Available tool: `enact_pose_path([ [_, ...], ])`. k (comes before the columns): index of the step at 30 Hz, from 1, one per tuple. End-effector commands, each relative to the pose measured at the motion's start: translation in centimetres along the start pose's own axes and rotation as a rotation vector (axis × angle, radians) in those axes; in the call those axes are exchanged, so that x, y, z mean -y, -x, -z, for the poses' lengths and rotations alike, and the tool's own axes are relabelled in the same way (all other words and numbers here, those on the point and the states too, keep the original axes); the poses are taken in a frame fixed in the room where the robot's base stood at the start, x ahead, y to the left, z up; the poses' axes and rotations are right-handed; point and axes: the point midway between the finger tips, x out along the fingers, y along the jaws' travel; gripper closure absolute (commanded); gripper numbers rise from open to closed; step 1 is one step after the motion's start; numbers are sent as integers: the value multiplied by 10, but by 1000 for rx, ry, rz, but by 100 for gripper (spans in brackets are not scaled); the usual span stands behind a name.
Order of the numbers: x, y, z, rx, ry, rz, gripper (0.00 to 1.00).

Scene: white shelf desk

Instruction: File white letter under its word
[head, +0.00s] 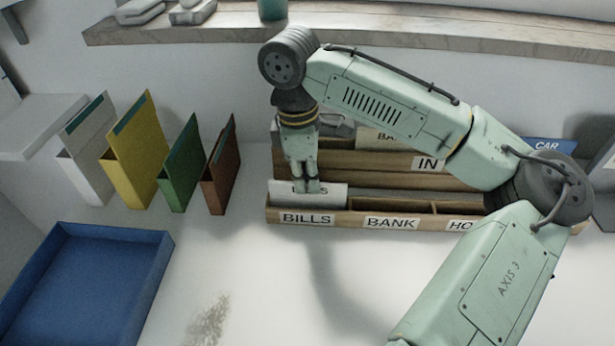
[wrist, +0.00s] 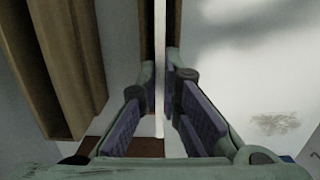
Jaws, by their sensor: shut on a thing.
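The white letter (head: 309,193) stands upright at the left end of the wooden letter rack, with the lower part hidden behind the front board labelled BILLS (head: 307,218). Its printed word is partly covered by my fingers. My gripper (head: 306,188) points down and is shut on the letter's top edge. In the wrist view, the letter (wrist: 160,60) shows as a thin white edge between the pads of my gripper (wrist: 160,110). The front row of the wooden rack (head: 405,205) also carries the labels BANK and one starting HO.
Several coloured folders (head: 135,150) stand to the left of the rack. A blue tray (head: 85,285) lies at the lower left. A higher rear row with an IN label (head: 428,163) and a blue CAR card (head: 547,146) are behind. The desk in front is clear.

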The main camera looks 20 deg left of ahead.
Motion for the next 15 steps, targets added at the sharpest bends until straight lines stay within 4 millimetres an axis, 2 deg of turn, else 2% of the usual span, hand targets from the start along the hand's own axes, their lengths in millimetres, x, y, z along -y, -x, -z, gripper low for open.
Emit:
enact_pose_path([
  [1,0,0,0,0,0,0,100],
  [2,0,0,0,0,0,0,93],
  [3,0,0,0,0,0,0,90],
  [12,0,0,0,0,0,0,71],
  [15,0,0,0,0,0,0,71],
])
